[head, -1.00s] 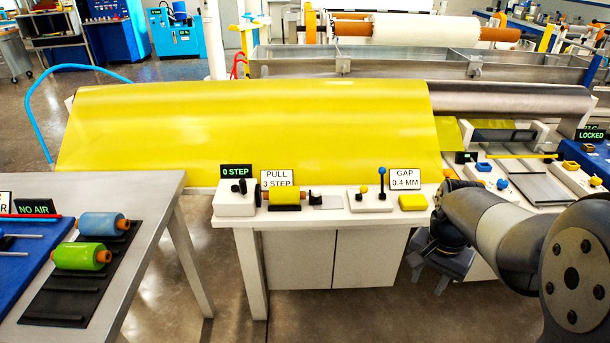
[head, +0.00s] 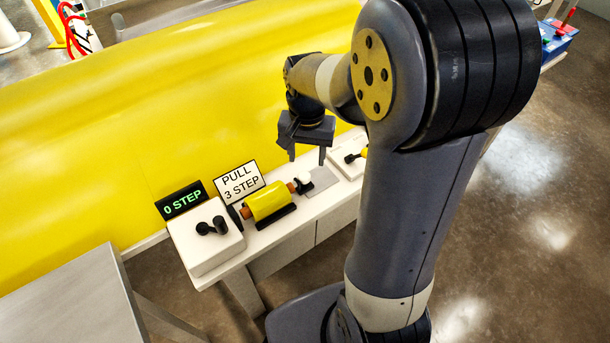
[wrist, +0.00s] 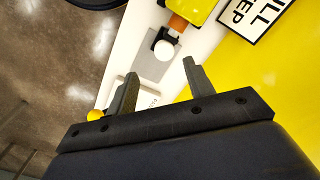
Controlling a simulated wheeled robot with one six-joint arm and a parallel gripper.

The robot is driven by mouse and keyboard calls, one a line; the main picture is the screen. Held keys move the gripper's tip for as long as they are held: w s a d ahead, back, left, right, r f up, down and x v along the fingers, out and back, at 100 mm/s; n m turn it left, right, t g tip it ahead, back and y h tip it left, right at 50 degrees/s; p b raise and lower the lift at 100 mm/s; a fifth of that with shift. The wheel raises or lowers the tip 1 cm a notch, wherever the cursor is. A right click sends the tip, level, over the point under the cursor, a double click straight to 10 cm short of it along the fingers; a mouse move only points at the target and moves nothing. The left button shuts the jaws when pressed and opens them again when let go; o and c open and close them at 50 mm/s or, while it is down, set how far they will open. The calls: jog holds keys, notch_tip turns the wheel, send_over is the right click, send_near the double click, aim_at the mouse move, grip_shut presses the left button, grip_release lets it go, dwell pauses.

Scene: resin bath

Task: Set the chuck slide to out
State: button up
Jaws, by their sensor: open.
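The chuck slide (head: 303,186) is a small dark block with a white ball knob on a grey plate (head: 322,181), at the right end of a yellow roll (head: 268,202) with orange core ends. In the wrist view the white knob (wrist: 163,48) is close to the orange core end (wrist: 178,22); whether they touch is unclear. My gripper (head: 307,156) is open and empty above the bench, near the slide's plate. In the wrist view the fingers of my gripper (wrist: 160,70) point toward the knob, which lies beyond their tips.
A white box with a black crank (head: 211,228) stands left of the roll. Behind are a "0 STEP" display (head: 181,200) and a "PULL 3 STEP" sign (head: 240,181). A yellow sheet (head: 130,130) slopes behind the bench. Another control box (head: 345,160) is to the right.

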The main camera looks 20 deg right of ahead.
aim_at(304, 175)
jog(key=f, duration=0.6)
jog(key=f+b, duration=0.1)
jog(key=f, duration=0.2)
jog(key=shift+w+a, duration=0.25)
jog(key=shift+c, duration=0.2)
grip_shut()
